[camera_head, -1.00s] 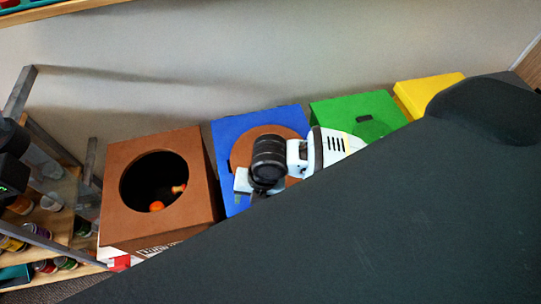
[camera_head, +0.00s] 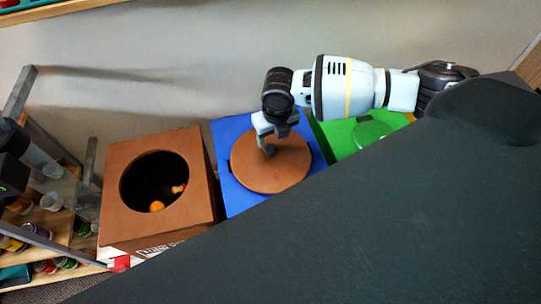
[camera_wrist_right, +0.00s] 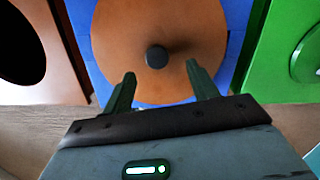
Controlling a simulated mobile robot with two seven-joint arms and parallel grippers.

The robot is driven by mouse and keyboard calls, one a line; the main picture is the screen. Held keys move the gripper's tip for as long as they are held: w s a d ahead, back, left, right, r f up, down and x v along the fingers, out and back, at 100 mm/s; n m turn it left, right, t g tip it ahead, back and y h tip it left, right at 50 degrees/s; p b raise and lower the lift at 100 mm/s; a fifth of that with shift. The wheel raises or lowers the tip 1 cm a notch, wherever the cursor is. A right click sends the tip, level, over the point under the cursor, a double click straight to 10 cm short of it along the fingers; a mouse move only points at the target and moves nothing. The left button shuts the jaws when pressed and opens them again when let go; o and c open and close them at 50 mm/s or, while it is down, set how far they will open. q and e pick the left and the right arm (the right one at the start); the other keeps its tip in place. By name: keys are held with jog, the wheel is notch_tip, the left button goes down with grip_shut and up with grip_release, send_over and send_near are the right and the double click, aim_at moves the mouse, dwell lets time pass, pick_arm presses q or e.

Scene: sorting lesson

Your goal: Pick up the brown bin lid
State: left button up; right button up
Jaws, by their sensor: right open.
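The brown bin lid (camera_head: 262,174) is a round disc lying on top of the blue bin (camera_head: 230,199). In the right wrist view the lid (camera_wrist_right: 190,30) shows a dark round knob (camera_wrist_right: 156,56) at its middle. My right gripper (camera_wrist_right: 160,84) is open, its two fingers apart, with the knob ahead of and between the fingertips, not gripped. In the head view my right gripper (camera_head: 268,146) is over the lid and partly hides the knob.
The brown bin (camera_head: 120,223) stands open at left with orange items inside. The green bin (camera_head: 339,133) with its green lid (camera_head: 372,133) is at right. A shelf with jars (camera_head: 50,200) is at far left. A large dark surface of mine fills the lower right.

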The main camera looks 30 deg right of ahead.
aim_at(270, 147)
jog(key=shift+w+a+f, duration=0.1)
jog(key=shift+w+f, duration=0.05)
jog(key=shift+f, duration=1)
jog(key=shift+w+a+f, duration=0.1)
jog(key=shift+w+f, duration=0.05)
jog(key=shift+f, duration=1.05)
jog(key=shift+w+f, duration=0.15)
jog(key=shift+f, duration=1)
jog(key=shift+c, duration=0.2)
jog(key=shift+r, duration=0.1)
jog(key=c, duration=1.2)
jog(key=shift+r, duration=0.5)
notch_tip(270, 147, up, 2)
jog(key=shift+r, duration=0.2)
jog(key=s+a, duration=0.2)
jog(key=s, duration=0.5)
jog(key=s+a+r, duration=0.1)
jog(key=s+a, duration=0.2)
jog(key=s, duration=0.5)
jog(key=shift+a+r+p, duration=0.2)
jog(key=shift+r+p, duration=0.1)
jog(key=shift+p, duration=0.15)
